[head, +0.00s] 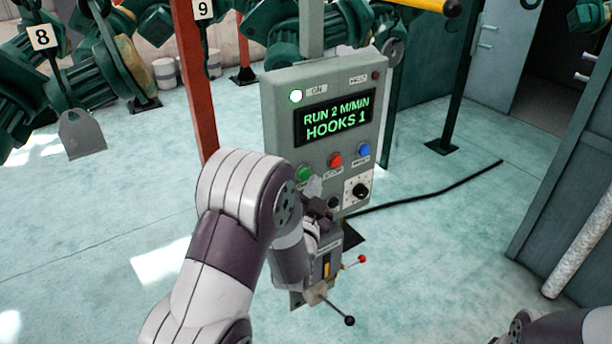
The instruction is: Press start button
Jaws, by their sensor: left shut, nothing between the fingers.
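A grey control panel (283,150) stands on a post in the middle of the head view. Its screen (337,117) reads "RUN 2 M/MIN" and "HOOKS 1", and a lamp (296,96) marked "ON" is lit. A green button (305,173) sits at the left of the button row; its label is partly covered and too small to read. My left gripper (316,188) is shut and empty just below the green button, close to the panel face. I cannot tell whether it touches the panel. My right gripper is out of view.
A red button (335,160), a blue button (364,150) and a black knob (361,191) share the panel. Levers with a red knob (362,259) and a black knob (350,321) stick out below. A black cable (440,196) crosses the floor. A red post (196,80) stands left.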

